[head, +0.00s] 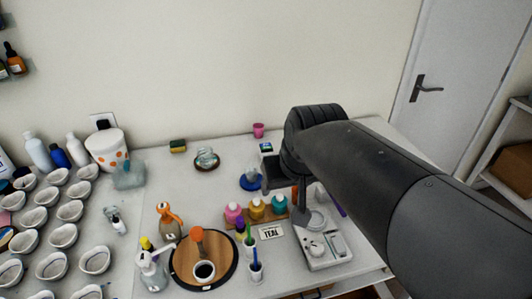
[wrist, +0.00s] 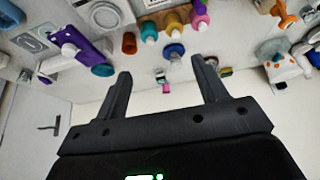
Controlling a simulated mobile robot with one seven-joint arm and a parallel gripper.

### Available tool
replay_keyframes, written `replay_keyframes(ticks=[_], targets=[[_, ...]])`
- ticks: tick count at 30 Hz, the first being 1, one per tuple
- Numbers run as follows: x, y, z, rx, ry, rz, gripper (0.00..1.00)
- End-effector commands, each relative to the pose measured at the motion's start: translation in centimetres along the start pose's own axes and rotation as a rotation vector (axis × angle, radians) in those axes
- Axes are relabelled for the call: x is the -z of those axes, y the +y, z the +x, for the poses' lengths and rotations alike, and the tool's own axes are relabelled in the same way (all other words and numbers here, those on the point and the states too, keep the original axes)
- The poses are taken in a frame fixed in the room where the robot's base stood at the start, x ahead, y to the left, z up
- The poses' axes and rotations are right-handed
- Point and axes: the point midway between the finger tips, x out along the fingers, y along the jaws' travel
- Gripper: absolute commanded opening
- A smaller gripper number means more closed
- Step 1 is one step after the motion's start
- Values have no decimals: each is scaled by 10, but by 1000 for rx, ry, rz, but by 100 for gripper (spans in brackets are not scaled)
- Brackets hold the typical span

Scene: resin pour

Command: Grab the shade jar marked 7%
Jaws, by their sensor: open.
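Several small jars stand in a row near a wooden strip: a pink jar (head: 234,212), a yellow jar (head: 256,208) and a teal jar (head: 279,205). The wrist view shows the teal jar (wrist: 149,33), the yellow jar (wrist: 174,24) and the pink jar (wrist: 199,17) along its top. No 7% mark is readable on any of them, so I cannot tell which jar carries it. My gripper (wrist: 161,68) is open, with nothing between its fingers, apart from the jars.
A card reading TEAL (head: 271,232) lies in front of the jars. A scale (head: 326,250) stands at right. Many white cups (head: 63,236) fill the left. The back middle has free room.

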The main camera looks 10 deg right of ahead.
Motion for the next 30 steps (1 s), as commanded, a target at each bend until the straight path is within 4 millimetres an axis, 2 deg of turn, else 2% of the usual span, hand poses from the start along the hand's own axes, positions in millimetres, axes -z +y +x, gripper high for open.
replay_keyframes(ticks=[3,11,18,24,30], targets=[[39,4,15,2,-15,3,65],[118,16,60,4,-34,9,65],[181,31,121,0,-51,12,65],[224,46,184,-6,-67,13,65],[252,59,242,-13,-78,12,65]])
